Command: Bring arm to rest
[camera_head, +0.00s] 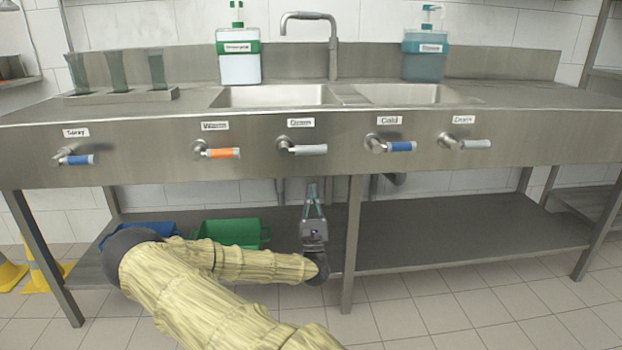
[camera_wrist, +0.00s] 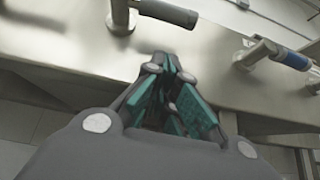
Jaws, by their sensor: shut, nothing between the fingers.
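My gripper (camera_head: 313,190) is in front of the lower part of the sink unit, below the grey-handled middle lever (camera_head: 308,149) labelled as a drain. It points up with its fingers together and nothing between them. The wrist view shows the same teal-padded fingers (camera_wrist: 170,75) close to the metal front panel (camera_wrist: 75,40). The grey handle (camera_wrist: 168,12) is above the fingertips there and looks apart from them. My arm, in a yellowish cover, reaches in from the bottom of the head view.
Orange (camera_head: 222,153) and blue (camera_head: 401,146) levers flank the grey one. Green (camera_head: 232,234) and blue (camera_head: 140,229) bins sit on the lower shelf (camera_head: 450,235) behind my arm. A table leg (camera_head: 351,240) stands just right of my gripper. Floor at the right front is clear.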

